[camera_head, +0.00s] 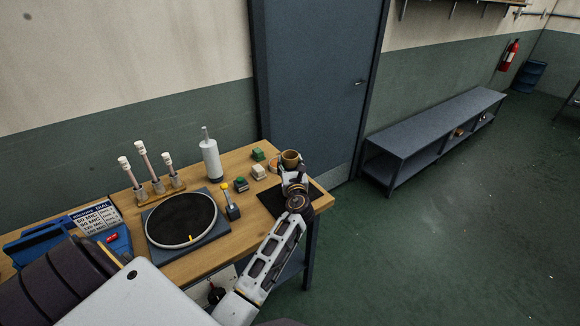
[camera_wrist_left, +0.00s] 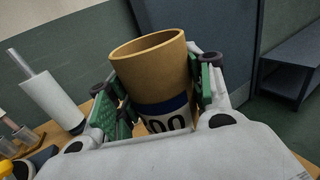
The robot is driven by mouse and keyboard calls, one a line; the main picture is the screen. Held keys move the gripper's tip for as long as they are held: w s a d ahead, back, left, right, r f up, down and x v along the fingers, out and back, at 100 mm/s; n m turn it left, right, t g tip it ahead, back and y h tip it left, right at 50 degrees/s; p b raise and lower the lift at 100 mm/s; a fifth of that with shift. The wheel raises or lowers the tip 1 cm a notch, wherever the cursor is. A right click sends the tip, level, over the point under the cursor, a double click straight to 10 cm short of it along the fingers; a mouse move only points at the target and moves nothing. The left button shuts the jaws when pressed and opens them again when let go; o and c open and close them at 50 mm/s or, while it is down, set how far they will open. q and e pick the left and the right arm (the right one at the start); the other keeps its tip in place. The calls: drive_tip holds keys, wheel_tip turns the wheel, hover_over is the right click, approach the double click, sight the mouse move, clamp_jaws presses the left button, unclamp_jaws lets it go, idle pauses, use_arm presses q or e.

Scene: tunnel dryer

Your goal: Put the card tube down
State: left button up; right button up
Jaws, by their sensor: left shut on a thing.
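The card tube (camera_head: 291,155) is a short, hollow, tan cylinder near the right end of the wooden table. My left gripper (camera_head: 294,174) is shut on it. In the left wrist view the card tube (camera_wrist_left: 150,62) stands between the green finger pads of the left gripper (camera_wrist_left: 158,95), open end up and slightly tilted in the picture. A blue and white band with black digits runs round its lower part. Its base is hidden, so I cannot tell whether it touches the table. My right gripper is not in view.
A dark mat (camera_head: 269,202) lies beside the gripper on the wooden table (camera_head: 180,268). Green and pale blocks (camera_head: 258,172), a white bottle (camera_head: 211,160) and a round sieve (camera_head: 160,240) stand left of it. A grey bench (camera_head: 425,128) runs along the wall.

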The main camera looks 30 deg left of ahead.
use_arm(q)
drive_tip(key=shift+f, duration=0.35)
drive_tip(key=o, duration=1.1)
drive_tip(key=shift+s+d, duration=0.1)
drive_tip(key=b+v, duration=0.1)
drive_tip(key=v, duration=1)
drive_tip(key=shift+s+d, duration=0.3)
idle(0.4)
